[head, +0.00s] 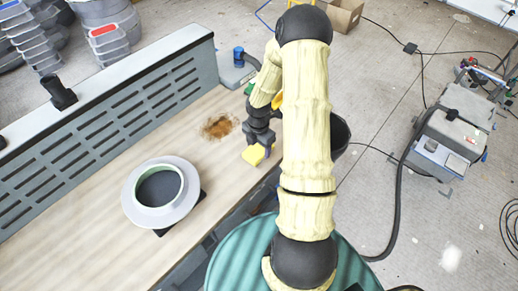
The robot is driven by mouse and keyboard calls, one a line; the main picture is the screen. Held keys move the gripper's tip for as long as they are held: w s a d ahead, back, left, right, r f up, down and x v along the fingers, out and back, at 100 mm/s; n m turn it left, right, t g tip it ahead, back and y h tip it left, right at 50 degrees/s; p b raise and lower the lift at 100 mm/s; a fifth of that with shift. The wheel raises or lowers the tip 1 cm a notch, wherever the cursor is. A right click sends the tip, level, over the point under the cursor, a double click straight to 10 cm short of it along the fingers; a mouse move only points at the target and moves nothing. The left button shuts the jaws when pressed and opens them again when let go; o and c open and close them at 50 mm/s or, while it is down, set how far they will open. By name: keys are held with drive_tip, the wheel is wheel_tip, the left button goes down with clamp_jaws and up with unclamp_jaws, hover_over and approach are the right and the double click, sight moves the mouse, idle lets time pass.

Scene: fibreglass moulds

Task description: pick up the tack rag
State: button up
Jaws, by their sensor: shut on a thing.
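The tack rag looks like the small yellow block-shaped piece (253,155) at the end of my arm, over the right edge of the wooden bench top. My gripper (257,145) is black, points down and is shut on this yellow piece. My pale-sleeved arm hides the area to the right of the gripper. I cannot tell how far the rag is above the bench top.
A white flanged ring (161,194) lies on the bench (110,180), left of my gripper. A brown stain (218,126) marks the wood. A slotted grey panel (95,135) borders the bench's back. A grey machine (445,145) stands on the floor at right.

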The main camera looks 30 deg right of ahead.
sight(259, 149)
wheel_tip(259, 149, up, 9)
drive_tip(key=shift+f, duration=0.2)
idle(0.4)
